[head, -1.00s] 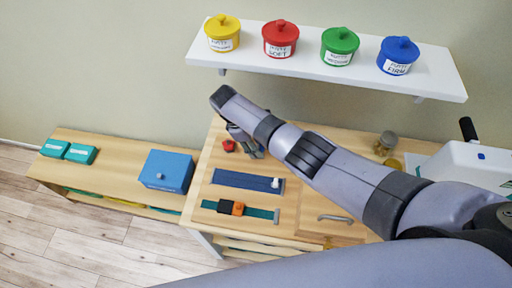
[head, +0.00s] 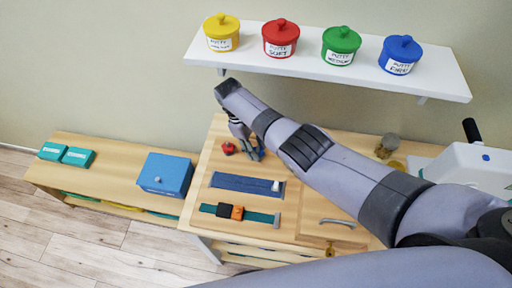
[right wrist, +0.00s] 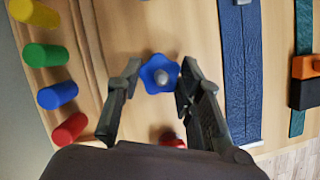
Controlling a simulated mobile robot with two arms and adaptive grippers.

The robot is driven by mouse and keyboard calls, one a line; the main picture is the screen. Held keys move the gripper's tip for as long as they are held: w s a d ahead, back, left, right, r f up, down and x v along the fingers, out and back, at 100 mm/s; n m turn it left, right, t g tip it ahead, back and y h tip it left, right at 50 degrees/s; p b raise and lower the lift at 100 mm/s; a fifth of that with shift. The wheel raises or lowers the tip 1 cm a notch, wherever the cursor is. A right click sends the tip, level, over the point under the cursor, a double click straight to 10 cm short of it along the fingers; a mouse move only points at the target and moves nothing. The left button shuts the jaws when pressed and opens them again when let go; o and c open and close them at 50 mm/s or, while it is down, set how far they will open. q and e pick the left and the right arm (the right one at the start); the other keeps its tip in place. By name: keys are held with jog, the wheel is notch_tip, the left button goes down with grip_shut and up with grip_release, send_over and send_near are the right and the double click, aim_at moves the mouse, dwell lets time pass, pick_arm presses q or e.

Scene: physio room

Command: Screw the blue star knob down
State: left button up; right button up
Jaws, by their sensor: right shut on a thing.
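The blue star knob (right wrist: 159,73) shows in the right wrist view, with a grey stud end at its centre. My right gripper (right wrist: 160,78) has one finger on each side of the knob and is shut on it. In the head view my right gripper (head: 248,150) reaches down to the wooden bench top (head: 207,165), and its fingers mostly cover the knob there. My left gripper is not in view.
A red knob (head: 229,148) is left of the gripper, partly visible in the wrist view. A blue strip (head: 240,183) and a teal strap (head: 262,217) lie in front. Coloured cylinders (right wrist: 45,55) stand at the left in the wrist view. A shelf (head: 300,69) with putty pots hangs above.

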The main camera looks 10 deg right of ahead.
jog(key=shift+w+r, duration=0.25)
jog(key=shift+r, duration=0.05)
jog(key=o, duration=0.8)
jog(key=shift+o, duration=1.4)
jog(key=shift+s, duration=0.2)
jog(key=shift+o, duration=0.4)
jog(key=shift+f, duration=0.1)
